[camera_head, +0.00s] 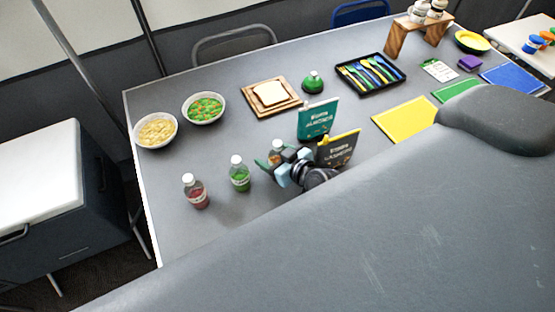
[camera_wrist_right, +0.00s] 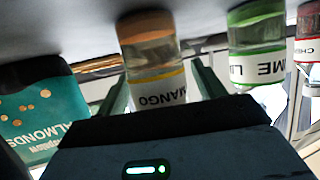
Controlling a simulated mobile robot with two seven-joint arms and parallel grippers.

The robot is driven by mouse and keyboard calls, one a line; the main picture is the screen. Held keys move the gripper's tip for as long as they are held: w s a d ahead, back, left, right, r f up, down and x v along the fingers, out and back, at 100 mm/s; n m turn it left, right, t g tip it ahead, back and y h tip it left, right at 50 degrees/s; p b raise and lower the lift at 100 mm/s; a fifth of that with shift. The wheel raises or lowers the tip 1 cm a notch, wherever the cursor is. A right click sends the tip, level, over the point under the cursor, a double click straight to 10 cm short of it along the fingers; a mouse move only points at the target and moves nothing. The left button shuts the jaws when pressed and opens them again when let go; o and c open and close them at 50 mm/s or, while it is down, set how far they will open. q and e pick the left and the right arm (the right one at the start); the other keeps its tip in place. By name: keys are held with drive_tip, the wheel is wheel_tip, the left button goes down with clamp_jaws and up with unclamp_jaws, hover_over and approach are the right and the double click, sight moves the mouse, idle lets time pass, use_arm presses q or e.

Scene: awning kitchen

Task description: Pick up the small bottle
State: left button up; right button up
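In the right wrist view, which looks upside down, the bottle labelled MANGO (camera_wrist_right: 153,60) shows between the two open fingers, with a gap at the right finger. I cannot tell how far it is between them. The LIME bottle (camera_wrist_right: 257,45) and part of the red one (camera_wrist_right: 308,35) stand beside it. My left gripper is not in view.
A teal almonds box (camera_head: 317,119) and a dark box (camera_head: 337,150) stand close by the right gripper. Two bowls (camera_head: 155,130) (camera_head: 203,108), a board with bread (camera_head: 270,96) and a cutlery tray (camera_head: 370,74) are farther back. Table left of the bottles is clear.

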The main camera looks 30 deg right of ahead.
drive_tip(key=c, duration=0.9)
drive_tip(key=shift+o, duration=0.2)
drive_tip(key=shift+r, duration=0.1)
drive_tip(key=shift+r, duration=0.55)
wheel_tip(320, 180, up, 2)
drive_tip(key=shift+r, duration=0.1)
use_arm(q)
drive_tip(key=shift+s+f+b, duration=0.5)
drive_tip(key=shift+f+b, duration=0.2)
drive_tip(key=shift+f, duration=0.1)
use_arm(e)
drive_tip(key=s+d, duration=0.2)
drive_tip(key=s, duration=0.5)
drive_tip(key=s+d+r, duration=0.1)
drive_tip(key=s+d, duration=0.2)
drive_tip(key=s, duration=0.5)
drive_tip(key=shift+r, duration=0.3)
drive_tip(key=shift+s, duration=0.1)
